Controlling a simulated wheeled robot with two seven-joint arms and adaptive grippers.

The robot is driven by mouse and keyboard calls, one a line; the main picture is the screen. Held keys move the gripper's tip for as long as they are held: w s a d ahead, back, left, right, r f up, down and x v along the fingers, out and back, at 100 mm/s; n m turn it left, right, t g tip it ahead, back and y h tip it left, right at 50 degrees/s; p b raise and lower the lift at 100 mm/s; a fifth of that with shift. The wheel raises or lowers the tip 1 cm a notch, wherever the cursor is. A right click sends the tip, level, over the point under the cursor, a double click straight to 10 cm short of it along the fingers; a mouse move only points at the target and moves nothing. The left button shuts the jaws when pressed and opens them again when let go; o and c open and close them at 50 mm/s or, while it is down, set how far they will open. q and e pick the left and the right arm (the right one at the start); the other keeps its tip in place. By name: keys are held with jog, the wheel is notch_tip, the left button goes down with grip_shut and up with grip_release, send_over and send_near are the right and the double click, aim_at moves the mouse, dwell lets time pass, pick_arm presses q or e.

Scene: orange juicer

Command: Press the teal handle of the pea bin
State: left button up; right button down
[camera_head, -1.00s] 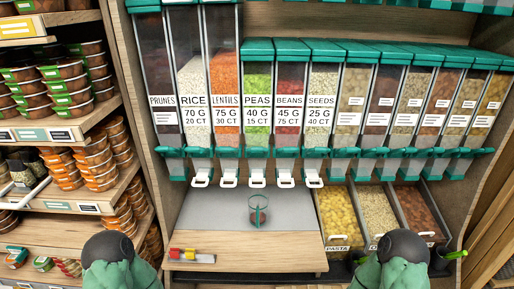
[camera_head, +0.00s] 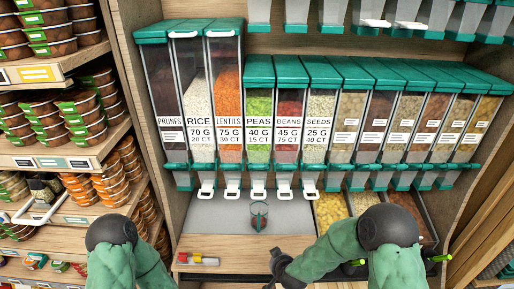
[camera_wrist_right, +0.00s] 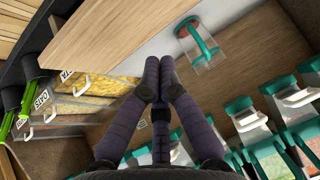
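The pea bin (camera_head: 259,115) is a clear dispenser of green peas labelled PEAS, between lentils and beans, with a teal lid. A teal band (camera_head: 257,167) crosses its base, with a clear spout and a white pull (camera_head: 258,194) below. My right gripper (camera_head: 278,262) is dark and low over the wooden counter front, well below the pea bin and apart from it. In the right wrist view its fingers (camera_wrist_right: 159,75) are together with nothing between them. My left arm shows at lower left, but its gripper is out of frame.
A clear cup with a teal handle (camera_head: 259,216) stands on the grey counter (camera_head: 215,213) below the pea spout; the wrist view shows it too (camera_wrist_right: 200,42). Small coloured items (camera_head: 197,259) lie at the counter's front left. Open food drawers (camera_head: 331,212) are at right, shelves (camera_head: 60,160) at left.

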jog(key=w+a+r+t+p, duration=0.2)
jog(key=w+r+p, duration=0.1)
jog(key=r, duration=0.9)
jog(key=w+a+r+t+h+p, duration=0.1)
jog(key=w+r+p, duration=0.3)
jog(key=r, duration=0.8)
jog(key=w+a+r+t+p, duration=0.3)
jog(key=w+a+r+p, duration=0.1)
jog(key=r, duration=0.9)
jog(key=shift+w+t+h, duration=0.2)
jog(key=shift+t+h, duration=0.2)
send_over(257, 166)
jog(key=x, duration=0.2)
jog(key=shift+f, duration=0.9)
jog(key=shift+s+f, duration=0.2)
jog(key=shift+f, duration=0.35)
jog(key=shift+s+f, duration=0.15)
jog(key=shift+f, duration=0.35)
jog(key=shift+s+f, duration=0.6)
jog(key=shift+f, duration=0.1)
